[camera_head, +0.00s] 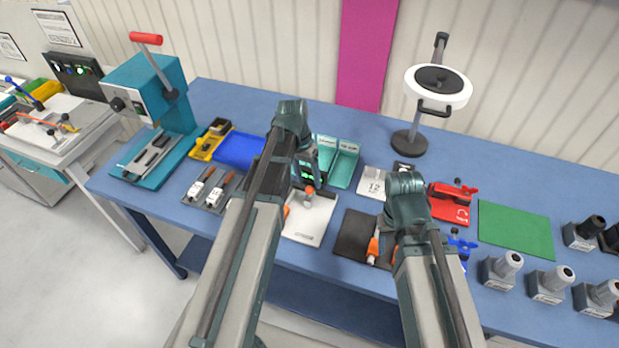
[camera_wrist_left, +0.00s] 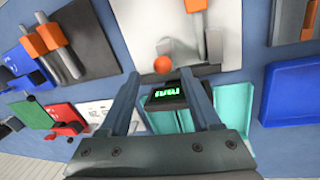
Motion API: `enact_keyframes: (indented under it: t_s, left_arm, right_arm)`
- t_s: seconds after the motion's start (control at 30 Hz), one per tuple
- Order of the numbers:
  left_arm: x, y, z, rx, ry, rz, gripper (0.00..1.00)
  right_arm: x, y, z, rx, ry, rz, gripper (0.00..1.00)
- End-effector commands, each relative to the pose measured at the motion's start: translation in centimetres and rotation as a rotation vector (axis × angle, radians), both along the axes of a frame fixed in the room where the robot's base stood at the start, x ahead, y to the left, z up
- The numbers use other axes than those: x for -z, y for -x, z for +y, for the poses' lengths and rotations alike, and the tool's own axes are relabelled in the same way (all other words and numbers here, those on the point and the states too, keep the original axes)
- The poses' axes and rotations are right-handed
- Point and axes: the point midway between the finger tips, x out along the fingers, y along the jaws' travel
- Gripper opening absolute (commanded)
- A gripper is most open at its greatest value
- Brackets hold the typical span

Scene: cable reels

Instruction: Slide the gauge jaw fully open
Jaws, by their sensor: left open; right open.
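The gauge has a dark box with a lit green display (camera_head: 309,175) and stands on a white plate (camera_head: 308,222) near the table's middle. An orange ball knob (camera_head: 309,190) sits at its front. In the left wrist view, the display (camera_wrist_left: 165,93) and the knob (camera_wrist_left: 162,64) show between or just beyond my left fingers. My left gripper (camera_wrist_left: 165,88) is open and empty over the gauge; it also shows in the head view (camera_head: 308,168). I cannot tell how far the jaw is open. My right gripper (camera_head: 392,238) is over the dark mat; its fingers are mostly hidden.
Teal trays (camera_head: 343,163) stand behind the gauge. A dark mat (camera_head: 350,238) with orange-handled tools lies to its right. A blue tray (camera_head: 240,149) lies left, a red fixture (camera_head: 452,204) right. A green mat (camera_head: 515,228) lies bare at far right.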

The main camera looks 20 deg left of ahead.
Motion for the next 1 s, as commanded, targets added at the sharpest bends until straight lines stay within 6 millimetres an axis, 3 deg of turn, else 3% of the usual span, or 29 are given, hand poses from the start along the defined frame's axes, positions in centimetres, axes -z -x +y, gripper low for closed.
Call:
enact_keyframes:
  t_s: [0.03, 0.53, 0.7, 1.0]
  left_arm:
    - [-1.5, -0.1, 0.2, 0.000, 0.000, 0.000, 0.64]
    - [-8.9, -0.4, 1.6, 0.000, 0.001, 0.000, 0.64]
    - [-10.1, -0.4, 1.8, 0.001, 0.001, 0.000, 0.64]
    - [-10.1, -0.4, 1.9, 0.001, 0.001, 0.000, 0.64]
  right_arm:
    - [-1.5, 0.0, 0.0, 0.000, 0.000, 0.000, 0.50]
    - [-8.9, 0.0, 0.0, 0.013, -0.003, 0.000, 0.50]
    - [-10.1, 0.0, 0.0, 0.014, -0.002, 0.000, 0.50]
    - [-10.1, 0.0, 0.0, 0.014, -0.002, 0.000, 0.50]
